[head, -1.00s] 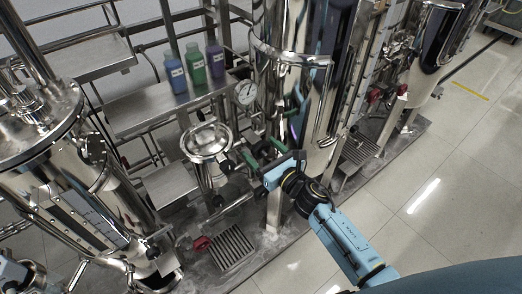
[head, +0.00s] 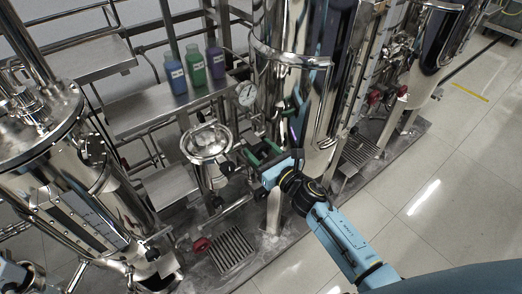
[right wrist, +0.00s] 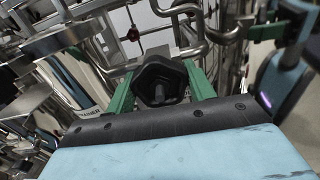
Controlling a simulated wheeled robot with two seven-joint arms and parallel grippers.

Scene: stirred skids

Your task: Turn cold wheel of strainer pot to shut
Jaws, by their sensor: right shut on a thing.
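The strainer pot (head: 207,142) is a small shiny steel vessel with a round lid, in the middle of the head view. My right gripper (head: 261,153) is just right of it and low, with its green fingers pointing left. In the right wrist view, a black lobed wheel (right wrist: 160,84) sits between the two green fingers, and the gripper is shut on it. The wheel's turn position cannot be read.
Another black knob (head: 228,167) is close left of my fingers. A pressure gauge (head: 246,94) and a tall steel tank (head: 292,100) stand behind. Blue, green and purple bottles (head: 195,68) stand on a shelf. A red valve handle (head: 201,245) is low by a grate (head: 231,249).

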